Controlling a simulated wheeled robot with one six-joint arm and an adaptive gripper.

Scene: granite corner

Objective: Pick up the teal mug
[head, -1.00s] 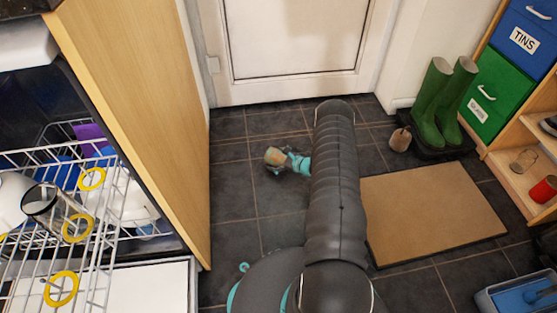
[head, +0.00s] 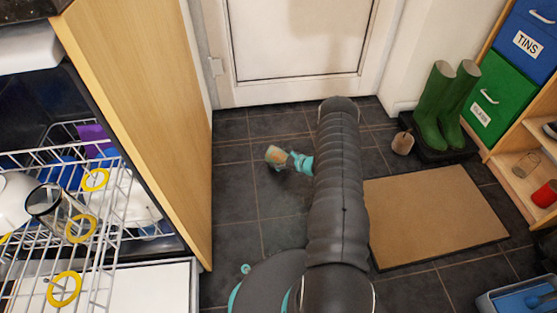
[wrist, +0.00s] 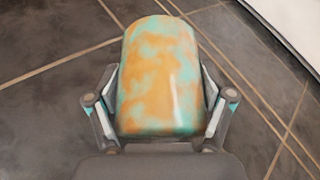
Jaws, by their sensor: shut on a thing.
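The teal mug (head: 275,154) shows in the head view above the dark floor tiles near the white door. In the wrist view the mug (wrist: 160,65) fills the space between the fingers, its teal side mottled with large orange-brown patches. My gripper (head: 291,160) is shut on it, with one finger on each side of the mug (wrist: 160,95). No handle is visible in the wrist view. I cannot tell clearly how far the mug is off the floor.
Green boots (head: 441,110) stand on a dark tray by the wall, with a small tan object (head: 402,143) beside them. A tan mat (head: 435,215) lies to the right. An open dishwasher rack (head: 75,225) is at left. Shelves with bins (head: 497,100) stand at right. Tiles left of my arm are clear.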

